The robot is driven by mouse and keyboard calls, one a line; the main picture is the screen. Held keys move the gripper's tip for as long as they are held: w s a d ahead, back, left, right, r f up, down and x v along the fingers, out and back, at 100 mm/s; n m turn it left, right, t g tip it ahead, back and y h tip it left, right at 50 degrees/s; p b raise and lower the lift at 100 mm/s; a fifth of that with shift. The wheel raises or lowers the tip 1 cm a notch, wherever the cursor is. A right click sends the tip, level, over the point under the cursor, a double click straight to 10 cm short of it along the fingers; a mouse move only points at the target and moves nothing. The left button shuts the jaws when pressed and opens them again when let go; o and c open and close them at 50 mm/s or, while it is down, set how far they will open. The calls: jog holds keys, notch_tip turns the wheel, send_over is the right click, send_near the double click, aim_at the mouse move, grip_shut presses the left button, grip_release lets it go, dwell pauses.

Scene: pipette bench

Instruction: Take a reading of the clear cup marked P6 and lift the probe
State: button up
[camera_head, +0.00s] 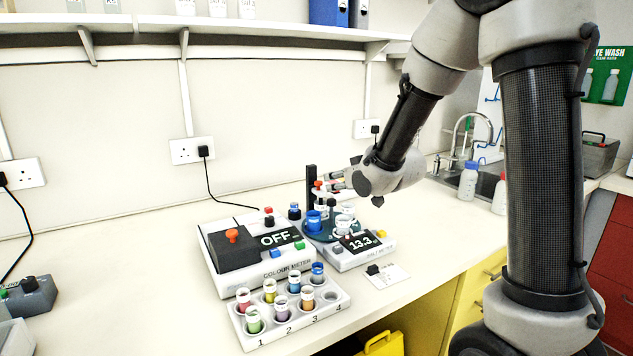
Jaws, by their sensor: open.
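The salt meter (340,259) stands on the bench with its display (361,242) reading about 13.3. The P6 mark is too small to read, so I cannot tell which cup is P6. A black post (311,182) rises behind the plate, with a red-topped probe part (318,185) beside it. My gripper (333,180) is open, just right of the post at about the red top's height. Whether it touches the probe, and where the tip is, I cannot tell.
The colour meter (283,271), showing OFF, stands left of the salt meter. A white rack (329,316) of several coloured vials is in front. A small card (387,276) with a black piece lies at the right. The sink (487,181) and bottles (468,179) are further right.

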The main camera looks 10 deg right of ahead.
aim_at(320, 183)
jog(key=x, duration=0.9)
jog(key=shift+s+a+r, duration=0.1)
jog(key=shift+a+r, duration=0.15)
jog(key=shift+a, duration=0.1)
grip_shut()
